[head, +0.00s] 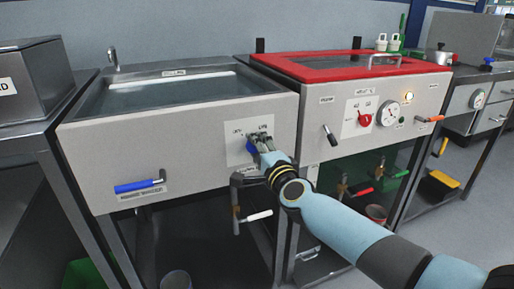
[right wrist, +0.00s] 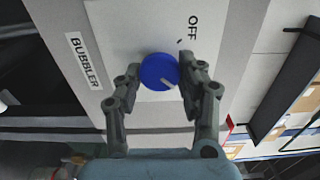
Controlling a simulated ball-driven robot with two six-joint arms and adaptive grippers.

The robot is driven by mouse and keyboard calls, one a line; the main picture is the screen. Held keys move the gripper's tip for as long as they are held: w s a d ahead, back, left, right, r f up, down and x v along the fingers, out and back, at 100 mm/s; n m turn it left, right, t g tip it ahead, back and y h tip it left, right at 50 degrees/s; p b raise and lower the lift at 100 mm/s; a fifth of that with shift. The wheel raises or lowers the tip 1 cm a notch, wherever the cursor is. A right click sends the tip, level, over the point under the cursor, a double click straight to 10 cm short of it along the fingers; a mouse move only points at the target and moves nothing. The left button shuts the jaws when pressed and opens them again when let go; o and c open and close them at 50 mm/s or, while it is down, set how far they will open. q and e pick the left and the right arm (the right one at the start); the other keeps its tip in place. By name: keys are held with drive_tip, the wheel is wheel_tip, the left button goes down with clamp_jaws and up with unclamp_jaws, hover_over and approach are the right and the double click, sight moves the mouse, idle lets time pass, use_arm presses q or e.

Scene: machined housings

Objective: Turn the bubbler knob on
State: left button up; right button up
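The blue bubbler knob (right wrist: 159,71) sits on a pale panel (right wrist: 120,32) in the right wrist view, beside a BUBBLER label (right wrist: 84,61). An OFF label (right wrist: 193,27) is at its upper right; the knob's light mark points to the lower right, away from OFF. My right gripper (right wrist: 160,69) has one finger on each side of the knob, close against it, and looks shut on it. In the head view my right gripper (head: 262,143) reaches the front of the grey water bath (head: 170,150) and mostly hides the knob. My left gripper is not in view.
A blue-handled lever (head: 138,186) is at the bath's lower left. A white-handled tap (head: 256,216) hangs below my right wrist. A red-topped unit (head: 340,68) with a red knob (head: 365,119), a black lever (head: 331,136) and a gauge (head: 388,114) stands close on the right.

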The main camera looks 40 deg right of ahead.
drive_tip(key=o, duration=0.4)
drive_tip(key=v, duration=1.2)
